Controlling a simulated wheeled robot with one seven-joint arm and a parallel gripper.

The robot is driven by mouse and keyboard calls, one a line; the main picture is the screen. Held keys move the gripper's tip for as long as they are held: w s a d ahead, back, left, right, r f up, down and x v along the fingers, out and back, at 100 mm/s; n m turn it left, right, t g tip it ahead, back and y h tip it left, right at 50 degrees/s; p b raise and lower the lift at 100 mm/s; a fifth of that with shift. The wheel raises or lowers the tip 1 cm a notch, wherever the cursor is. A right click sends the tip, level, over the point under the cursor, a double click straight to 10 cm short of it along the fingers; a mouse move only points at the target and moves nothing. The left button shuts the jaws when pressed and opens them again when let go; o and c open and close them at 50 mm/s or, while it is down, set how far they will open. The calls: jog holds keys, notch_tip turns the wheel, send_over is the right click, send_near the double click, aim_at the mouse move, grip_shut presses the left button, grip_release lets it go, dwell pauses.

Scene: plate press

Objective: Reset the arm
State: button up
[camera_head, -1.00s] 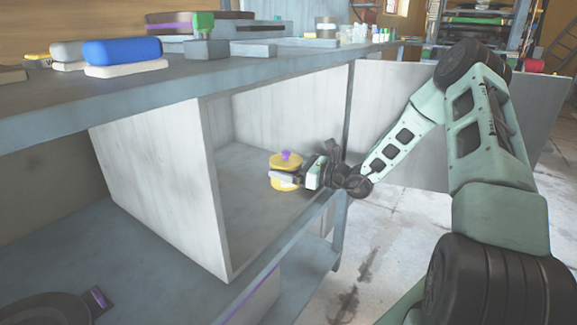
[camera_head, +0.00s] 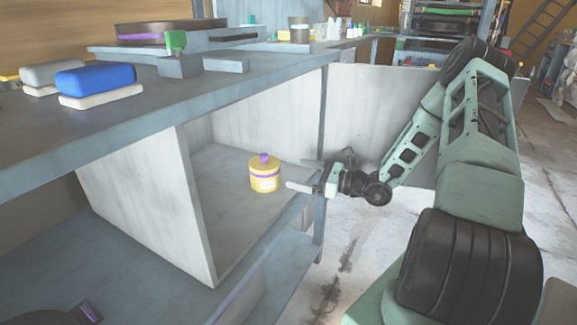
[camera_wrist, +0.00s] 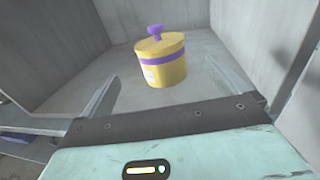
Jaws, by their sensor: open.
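My gripper (camera_head: 303,177) is open and empty, at the front opening of the grey cabinet compartment. In the wrist view its two fingers (camera_wrist: 158,88) are spread wide apart. A yellow jar (camera_head: 265,176) with a purple band and purple knob stands upright on the compartment floor, to the left of my fingertips and apart from them. The jar also shows in the wrist view (camera_wrist: 161,62), ahead of the fingers.
The open compartment (camera_head: 150,195) has a side wall on the left. An open door panel (camera_head: 375,120) stands behind my arm. The worktop (camera_head: 200,95) above carries blue and grey sponge-like blocks (camera_head: 97,80) and other items. Open floor (camera_head: 365,260) lies below my arm.

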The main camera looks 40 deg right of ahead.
jog(key=shift+s+d, duration=0.15)
jog(key=shift+s, duration=0.25)
dwell(0.3)
